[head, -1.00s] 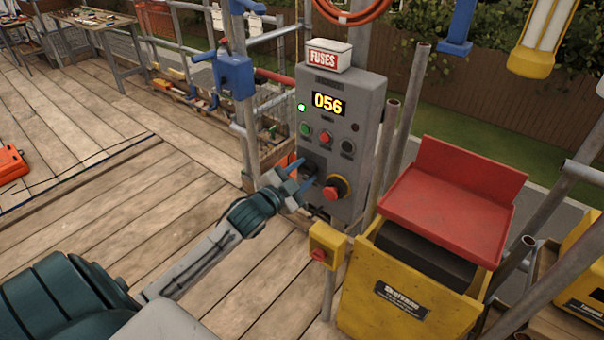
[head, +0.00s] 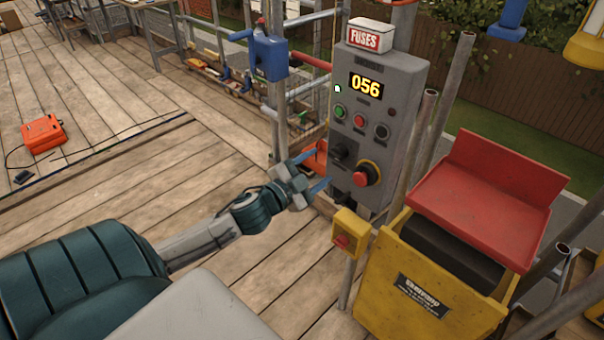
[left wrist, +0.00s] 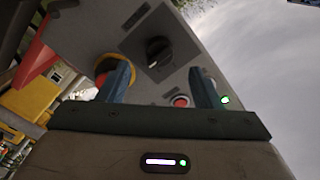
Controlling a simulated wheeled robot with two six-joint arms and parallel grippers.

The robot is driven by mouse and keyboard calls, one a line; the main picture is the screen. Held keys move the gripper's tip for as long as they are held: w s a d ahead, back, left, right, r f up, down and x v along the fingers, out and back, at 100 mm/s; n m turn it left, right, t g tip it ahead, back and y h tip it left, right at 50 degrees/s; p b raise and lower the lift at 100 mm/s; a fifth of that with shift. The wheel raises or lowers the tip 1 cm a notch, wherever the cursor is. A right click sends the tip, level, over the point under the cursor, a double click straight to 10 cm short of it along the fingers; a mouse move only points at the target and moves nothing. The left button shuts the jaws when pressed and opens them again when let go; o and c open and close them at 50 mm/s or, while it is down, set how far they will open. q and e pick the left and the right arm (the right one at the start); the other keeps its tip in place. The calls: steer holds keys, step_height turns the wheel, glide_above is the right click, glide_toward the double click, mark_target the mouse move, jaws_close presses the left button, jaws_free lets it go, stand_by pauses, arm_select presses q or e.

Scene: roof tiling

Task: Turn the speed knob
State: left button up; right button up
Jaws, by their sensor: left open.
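The grey control panel (head: 400,95) stands on the scaffold with its display (head: 366,86) reading 056. The black speed knob (head: 341,153) is low on its face, left of a red mushroom button (head: 367,173) with a yellow collar. My left gripper (head: 322,166) is open, its blue fingers pointing at the panel just left of the knob. In the left wrist view the knob (left wrist: 158,51) shows on a square plate, beyond and between the fingers of my left gripper (left wrist: 161,80). The fingers appear apart from it. My right gripper is not in view.
Green (head: 341,111), red (head: 359,121) and black (head: 381,131) controls sit above the knob. A small yellow box (head: 347,232) on a post stands below my gripper. A yellow machine with a red tray (head: 488,190) is at right. Open plank floor lies left.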

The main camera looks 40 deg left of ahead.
arm_select(q)
steer(key=shift+s+a+b, duration=0.15)
steer(key=shift+s+b, duration=0.3)
steer(key=shift+s, duration=1.8)
